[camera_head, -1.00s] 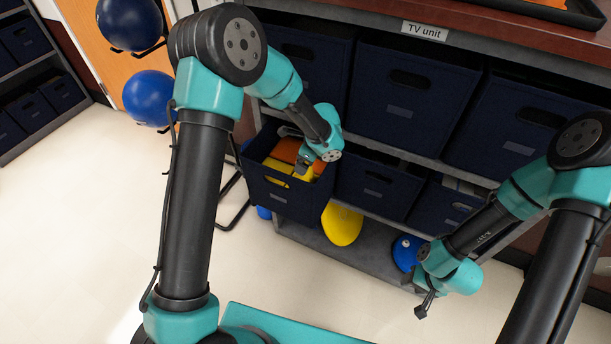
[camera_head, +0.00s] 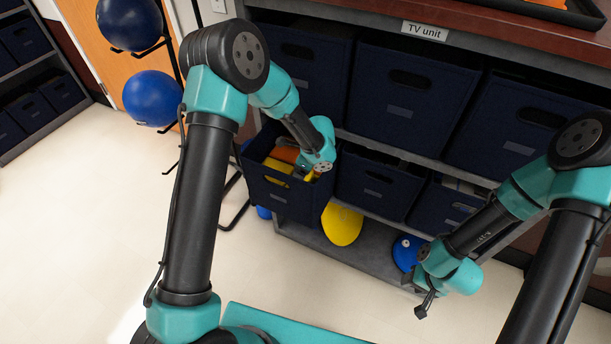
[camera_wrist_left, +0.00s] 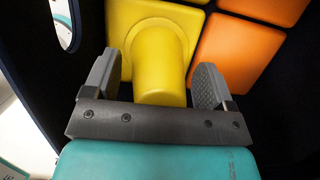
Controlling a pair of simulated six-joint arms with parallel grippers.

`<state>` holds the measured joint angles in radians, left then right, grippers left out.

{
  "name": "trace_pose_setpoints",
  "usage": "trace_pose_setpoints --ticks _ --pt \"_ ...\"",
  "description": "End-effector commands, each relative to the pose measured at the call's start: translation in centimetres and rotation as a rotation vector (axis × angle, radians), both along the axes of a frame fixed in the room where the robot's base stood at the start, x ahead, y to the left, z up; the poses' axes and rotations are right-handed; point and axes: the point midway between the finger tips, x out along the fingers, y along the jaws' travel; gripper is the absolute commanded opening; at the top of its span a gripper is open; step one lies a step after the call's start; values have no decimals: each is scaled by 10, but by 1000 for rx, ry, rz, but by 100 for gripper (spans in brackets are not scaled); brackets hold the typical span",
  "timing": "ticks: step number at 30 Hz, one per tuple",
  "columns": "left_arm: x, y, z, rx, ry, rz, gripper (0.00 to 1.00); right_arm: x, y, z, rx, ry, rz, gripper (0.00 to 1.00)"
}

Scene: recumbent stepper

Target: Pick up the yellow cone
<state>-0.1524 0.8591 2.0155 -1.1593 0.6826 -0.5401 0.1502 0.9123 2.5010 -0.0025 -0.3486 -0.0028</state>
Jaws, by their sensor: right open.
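The yellow cone (camera_wrist_left: 160,66) shows in the left wrist view with its wide round rim away from the gripper and its narrower end toward it. It lies over yellow and orange flat pieces in the dark blue bin (camera_head: 290,200). My left gripper (camera_wrist_left: 160,78) is open, one finger on each side of the cone, with gaps between fingers and cone. In the head view, the left wrist is over the bin and hides much of its contents; I cannot single out the cone there. My right gripper (camera_head: 426,304) is open and empty, low in front of the shelf.
The bin sits on a grey shelf unit with several other dark blue bins (camera_head: 376,186). A yellow rounded object (camera_head: 342,224) and a blue ball (camera_head: 406,252) are on the bottom shelf. Blue balls (camera_head: 151,98) hang on a rack at left. The floor at left is clear.

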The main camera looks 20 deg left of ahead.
Motion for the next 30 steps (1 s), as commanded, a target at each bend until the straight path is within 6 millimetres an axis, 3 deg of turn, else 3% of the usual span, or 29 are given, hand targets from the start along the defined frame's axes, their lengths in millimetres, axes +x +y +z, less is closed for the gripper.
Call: trace_pose_setpoints --ticks 14,23,30 --pt "0 0 0 0 0 0 32 0 0 0 0 0 0 43" --pt "0 0 3 0 -1 1 32 0 0 0 0 0 0 43" --pt "1 0 29 0 -3 0 32 0 0 0 0 0 0 43"
